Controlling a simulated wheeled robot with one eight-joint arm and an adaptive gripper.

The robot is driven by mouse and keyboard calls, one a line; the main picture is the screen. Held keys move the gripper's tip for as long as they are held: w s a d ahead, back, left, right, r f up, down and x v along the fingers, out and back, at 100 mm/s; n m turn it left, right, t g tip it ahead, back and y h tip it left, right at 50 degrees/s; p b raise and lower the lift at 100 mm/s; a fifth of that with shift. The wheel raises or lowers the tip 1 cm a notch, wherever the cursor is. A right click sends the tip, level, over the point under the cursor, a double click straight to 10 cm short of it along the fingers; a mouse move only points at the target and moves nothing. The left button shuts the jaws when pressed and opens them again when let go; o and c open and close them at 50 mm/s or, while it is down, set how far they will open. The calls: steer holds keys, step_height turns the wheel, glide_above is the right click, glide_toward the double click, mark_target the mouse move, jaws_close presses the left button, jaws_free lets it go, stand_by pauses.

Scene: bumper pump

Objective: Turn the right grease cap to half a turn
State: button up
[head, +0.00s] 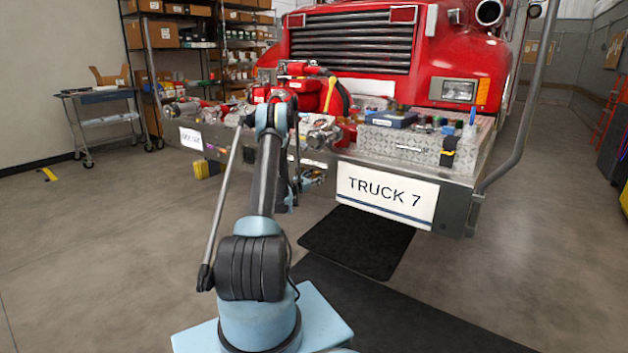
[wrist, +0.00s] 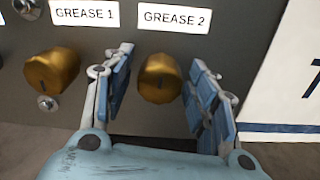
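The right grease cap (wrist: 160,78) is a faceted gold knob below the label GREASE 2 (wrist: 174,18) in the wrist view. The left grease cap (wrist: 52,71) is a similar gold knob below the label GREASE 1 (wrist: 84,14), outside my left finger. In the head view both caps are hidden behind my arm.
A red fire truck (head: 350,45) has a metal bumper (head: 455,185) with a TRUCK 7 plate (head: 387,196). A diamond-plate box (head: 400,150) and several fittings sit on top. A bolt (wrist: 47,103) is below the left cap. Floor in front is clear, with a black mat (head: 355,240).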

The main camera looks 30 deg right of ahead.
steer(key=c, duration=0.8)
steer(key=shift+a+m, duration=0.1)
steer(key=shift+m, duration=0.3)
